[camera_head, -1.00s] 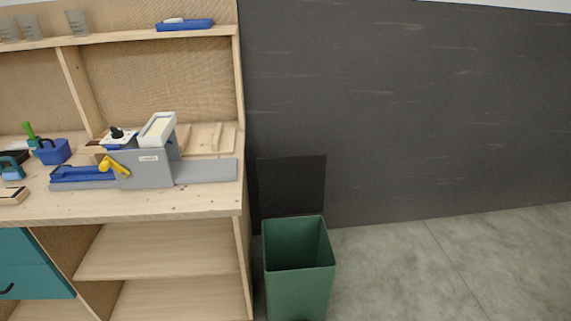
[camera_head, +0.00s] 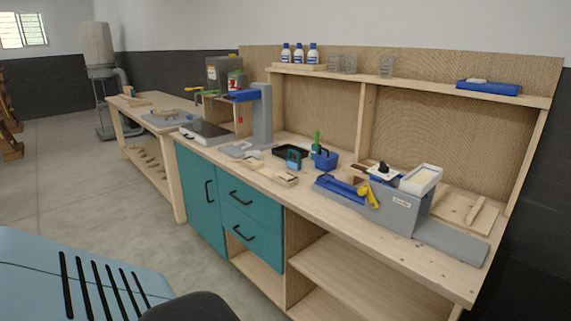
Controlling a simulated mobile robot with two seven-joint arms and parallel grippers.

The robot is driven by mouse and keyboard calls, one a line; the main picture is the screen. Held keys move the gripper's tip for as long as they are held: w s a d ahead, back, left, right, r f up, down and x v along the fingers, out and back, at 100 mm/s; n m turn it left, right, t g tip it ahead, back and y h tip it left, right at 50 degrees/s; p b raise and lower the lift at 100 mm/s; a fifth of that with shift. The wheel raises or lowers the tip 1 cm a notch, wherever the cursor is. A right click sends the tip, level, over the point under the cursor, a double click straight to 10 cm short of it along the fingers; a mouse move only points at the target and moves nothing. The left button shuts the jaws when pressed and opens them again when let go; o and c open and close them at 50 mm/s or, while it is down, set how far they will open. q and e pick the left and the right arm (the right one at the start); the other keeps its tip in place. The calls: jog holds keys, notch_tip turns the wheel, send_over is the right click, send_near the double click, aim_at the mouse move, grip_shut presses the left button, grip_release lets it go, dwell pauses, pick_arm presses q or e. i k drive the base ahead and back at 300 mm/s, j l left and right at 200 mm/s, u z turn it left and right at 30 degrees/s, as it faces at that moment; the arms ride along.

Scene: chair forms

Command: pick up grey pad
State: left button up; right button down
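I cannot make out a separate grey pad for sure. The grey and blue bench machine (camera_head: 400,210) stands on the right part of the wooden workbench (camera_head: 345,215), with a yellow lever and a flat grey bed reaching right. A grey drill-press-like column (camera_head: 262,115) with a grey base stands farther left on the bench. Neither of my grippers is in view.
A blue tub (camera_head: 326,160), a small teal item (camera_head: 293,159) and wooden blocks (camera_head: 284,178) lie mid-bench. Teal drawers (camera_head: 250,208) are below. A second wooden table (camera_head: 150,127) stands behind at left. A pale blue slotted surface (camera_head: 50,290) fills the lower left; the floor (camera_head: 90,190) beyond is clear.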

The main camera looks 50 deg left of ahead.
aim_at(256, 153)
jog(key=u, duration=1.8)
jog(key=i+j+z, duration=0.1)
jog(key=i+j, duration=0.35)
jog(key=i, duration=0.15)
jog(key=i+j+z, duration=0.15)
jog(key=i+j, duration=0.35)
jog(key=i+j+z, duration=0.1)
jog(key=i+j, duration=0.5)
jog(key=i+j+z, duration=0.15)
jog(key=i+j, duration=0.35)
jog(key=i+j+z, duration=0.1)
jog(key=i+j, duration=0.4)
jog(key=j, duration=0.25)
